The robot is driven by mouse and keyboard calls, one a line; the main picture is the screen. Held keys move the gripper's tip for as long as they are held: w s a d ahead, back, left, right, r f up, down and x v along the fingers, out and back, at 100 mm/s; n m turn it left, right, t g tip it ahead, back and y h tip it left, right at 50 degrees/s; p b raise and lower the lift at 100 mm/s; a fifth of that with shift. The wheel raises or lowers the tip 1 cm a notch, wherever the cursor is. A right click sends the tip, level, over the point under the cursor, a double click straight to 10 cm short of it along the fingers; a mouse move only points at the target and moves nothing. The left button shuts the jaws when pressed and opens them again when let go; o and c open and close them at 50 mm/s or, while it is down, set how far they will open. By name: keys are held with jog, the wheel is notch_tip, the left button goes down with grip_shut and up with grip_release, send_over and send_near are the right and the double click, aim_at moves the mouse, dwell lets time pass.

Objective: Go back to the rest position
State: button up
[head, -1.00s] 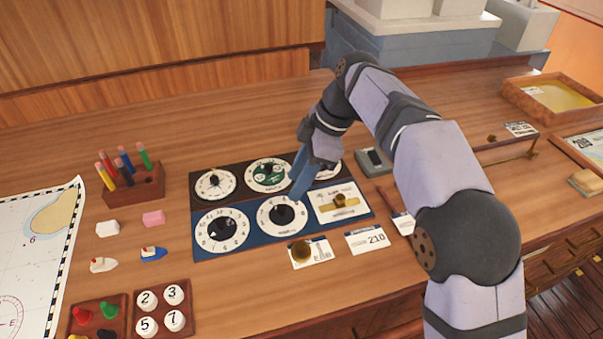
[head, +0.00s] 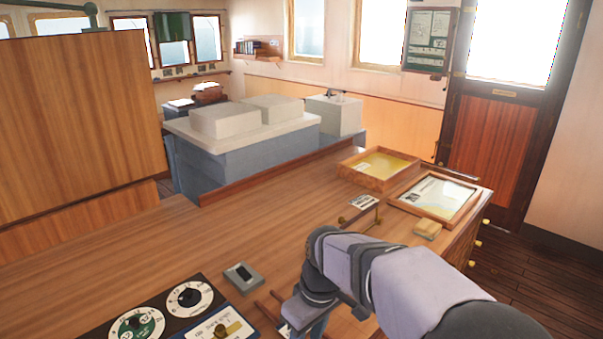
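My arm reaches in from the lower right of the head view. My gripper (head: 316,327) points down at the bottom edge, to the right of the dial panel (head: 152,301). The panel shows only in part at the lower left, with a white dial (head: 190,298), a green-centred dial (head: 137,326) and a brass piece on a white plate (head: 226,331).
A small grey box (head: 242,278) sits beside the panel. A brass rail (head: 362,216), a tan block (head: 427,229), a yellow-bottomed tray (head: 345,171) and a framed chart tray (head: 398,203) lie toward the right end. The desk's middle (head: 230,225) is clear.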

jog(key=s+d+f+m, duration=0.1)
jog(key=s+d+m, duration=0.1)
jog(key=d, duration=0.1)
jog(key=s+d+f+m+h, duration=0.1)
jog(key=s+d+m, duration=0.2)
jog(key=d, duration=0.1)
jog(key=s+d+f+m, duration=0.1)
jog(key=s+d+m, duration=0.1)
jog(key=d, duration=0.2)
jog(key=shift+s+d+f+t+h+p, duration=0.25)
jog(key=shift+f+t+h+p, duration=0.05)
jog(key=shift+f+p, duration=0.1)
jog(key=s+d+f+m+g, duration=0.1)
jog(key=s+d+f, duration=0.1)
jog(key=s+f, duration=0.2)
jog(key=shift+s+d+m+b, duration=0.2)
jog(key=shift+s+m+b, duration=0.15)
jog(key=shift+s, duration=1)
